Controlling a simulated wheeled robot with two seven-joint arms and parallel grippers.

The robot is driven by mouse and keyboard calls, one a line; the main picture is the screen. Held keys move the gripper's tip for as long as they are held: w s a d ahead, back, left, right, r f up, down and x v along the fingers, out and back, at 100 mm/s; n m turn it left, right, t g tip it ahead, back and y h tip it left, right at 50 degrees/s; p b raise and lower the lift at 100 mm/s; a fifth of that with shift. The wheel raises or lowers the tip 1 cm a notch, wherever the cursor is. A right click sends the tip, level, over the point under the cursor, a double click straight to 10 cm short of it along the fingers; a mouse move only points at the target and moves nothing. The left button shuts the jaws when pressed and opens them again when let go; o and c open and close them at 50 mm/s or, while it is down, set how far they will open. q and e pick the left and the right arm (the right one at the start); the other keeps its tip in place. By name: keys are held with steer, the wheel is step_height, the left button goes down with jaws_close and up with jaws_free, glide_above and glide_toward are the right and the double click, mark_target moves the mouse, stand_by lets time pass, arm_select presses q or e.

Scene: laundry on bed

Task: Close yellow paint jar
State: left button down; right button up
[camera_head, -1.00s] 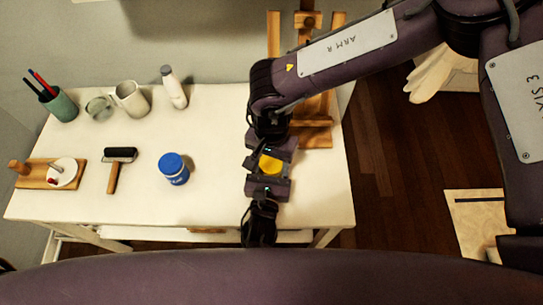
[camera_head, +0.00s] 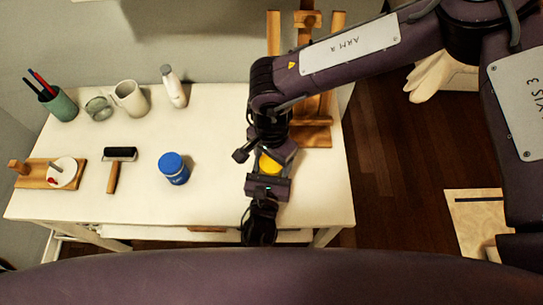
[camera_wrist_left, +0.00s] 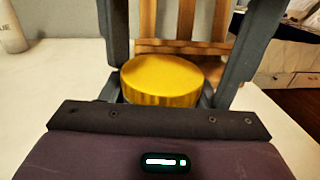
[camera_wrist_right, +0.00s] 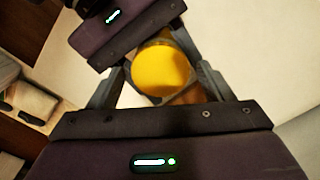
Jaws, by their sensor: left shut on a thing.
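The yellow paint jar shows its yellow round lid (camera_head: 270,165) near the table's right end, between my two grippers. In the left wrist view the ribbed yellow lid (camera_wrist_left: 160,80) looks level; the jar's body below is mostly hidden. My left gripper (camera_head: 267,185) comes from the table's front edge and is shut on the jar. My right gripper (camera_head: 262,158) reaches in from the back, turned at an angle. In the right wrist view its fingers (camera_wrist_right: 158,85) are spread apart on either side of the lid. I cannot tell whether they touch it.
A blue-lidded jar (camera_head: 173,168) stands left of the grippers. A roller (camera_head: 119,155), a wooden board (camera_head: 35,175), a pen cup (camera_head: 60,104), a glass jar (camera_head: 98,107), a mug (camera_head: 130,98) and a white bottle (camera_head: 173,87) are farther left. A wooden easel (camera_head: 312,135) stands behind.

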steer(key=shift+r, duration=0.15)
step_height(320, 180, up, 4)
steer(key=shift+r, duration=0.1)
steer(key=o, duration=0.5)
step_height(320, 180, up, 12)
stand_by(0.8)
arm_select(q)
steer(key=shift+c, duration=2.1)
jaws_free()
steer(key=shift+s+a, duration=0.2)
steer(key=shift+s, duration=1.1)
steer(key=shift+s+a, duration=0.2)
steer(key=shift+s, duration=1.05)
steer(key=shift+s+a, duration=0.2)
steer(key=shift+s, duration=1.1)
